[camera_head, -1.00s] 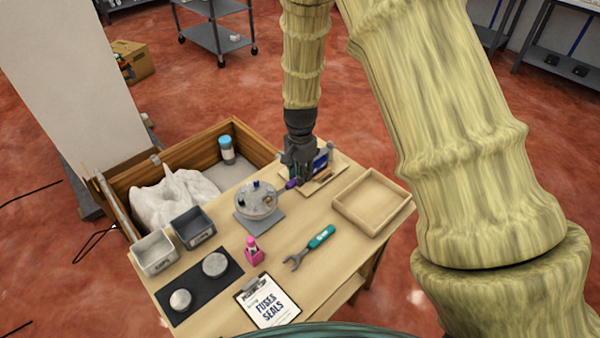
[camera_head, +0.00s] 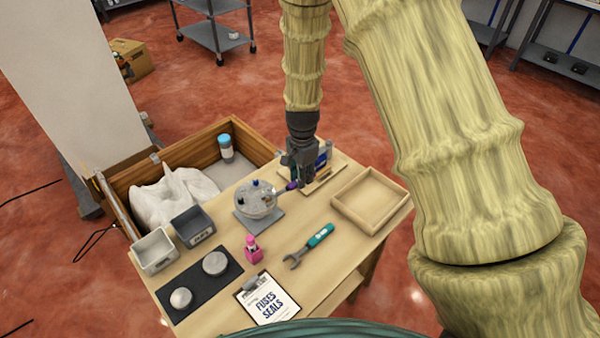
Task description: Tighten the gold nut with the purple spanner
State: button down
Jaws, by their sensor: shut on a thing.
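The purple spanner (camera_head: 291,185) is in my gripper (camera_head: 300,180), which is shut on its purple handle at the back of the table. The spanner's grey head points left, toward the round grey dispenser part (camera_head: 256,199), which sits on a grey square base. Small dark and blue pieces stand on top of that part. The gold nut is too small to make out, and I cannot tell whether the spanner head touches it. My gripper hides part of the handle.
A teal spanner (camera_head: 309,247) lies in the middle of the table. An empty wooden tray (camera_head: 338,212) is at the right. A pink bottle (camera_head: 253,250), a clipboard (camera_head: 267,301), a black mat (camera_head: 190,308) and two bins (camera_head: 155,252) stand left and in front. A shallow tray lies behind my gripper.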

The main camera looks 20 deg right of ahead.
jog(key=shift+s+d+m+p, duration=0.15)
jog(key=shift+s+m+p, duration=0.15)
jog(key=shift+s+m, duration=0.25)
jog(key=shift+s, duration=0.15)
jog(key=shift+s+d+m+p, duration=0.15)
jog(key=shift+s+m+p, duration=0.55)
jog(key=shift+s+m, duration=0.35)
jog(key=shift+s, duration=0.15)
jog(key=shift+s+m+p, duration=0.7)
jog(key=shift+s+m, duration=0.35)
jog(key=shift+m, duration=0.15)
jog(key=shift+s+a, duration=0.15)
jog(key=shift+a, duration=0.05)
